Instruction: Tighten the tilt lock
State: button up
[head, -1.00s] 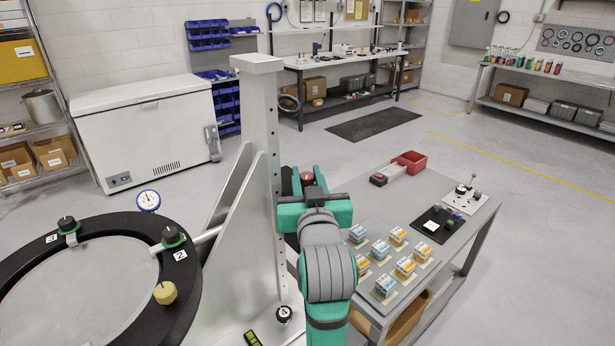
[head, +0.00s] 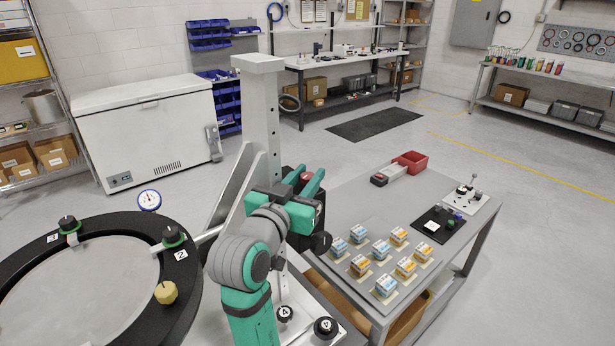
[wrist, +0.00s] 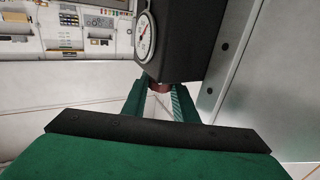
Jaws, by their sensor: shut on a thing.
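A small red knob (head: 305,177) shows between the teal fingertips of my gripper (head: 304,182), beside the upright post (head: 262,110) of the mirror fixture. In the wrist view the red-brown knob (wrist: 160,87) sits under a black housing (wrist: 183,40) that carries a round white dial (wrist: 146,37). My gripper (wrist: 160,98) is shut on this knob, one finger on each side. The knob is mostly hidden by the fingers and housing; its label cannot be seen. The black housing (head: 318,212) also shows in the head view, right of the post, with a black knob (head: 320,242) low on it.
The black mirror ring (head: 30,250) with clamp knobs, a yellow knob (head: 166,292) and a dial (head: 149,200) lies left. Black knobs (head: 284,313) (head: 325,327) stand on the fixture base.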

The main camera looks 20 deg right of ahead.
dwell(0.3)
jog(key=o, duration=1.1)
jog(key=shift+c, duration=0.2)
